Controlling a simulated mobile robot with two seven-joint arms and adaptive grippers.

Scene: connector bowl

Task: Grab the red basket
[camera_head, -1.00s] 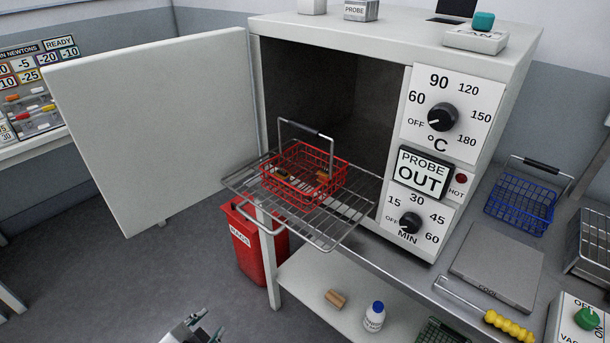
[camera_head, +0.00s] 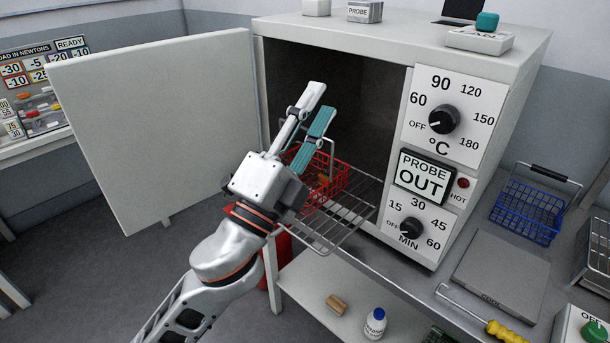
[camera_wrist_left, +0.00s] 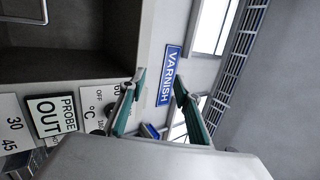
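The red basket (camera_head: 337,184) is a wire basket with small items inside. It sits on the wire rack (camera_head: 345,222) that sticks out of the open oven. My left gripper (camera_head: 319,105) is open and empty, and its fingers point up toward the oven opening. In the head view it is in front of the basket and hides its left part and most of its handle. Contact with the basket cannot be told. In the left wrist view the open fingers (camera_wrist_left: 160,80) have nothing between them but the background wall. My right gripper is not in view.
The oven door (camera_head: 160,120) stands open at the left. The oven's control panel (camera_head: 440,160) is right of the rack. A blue wire basket (camera_head: 528,211) and a flat plate (camera_head: 498,275) are on the counter at the right. A white bottle (camera_head: 375,323) stands on the lower shelf.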

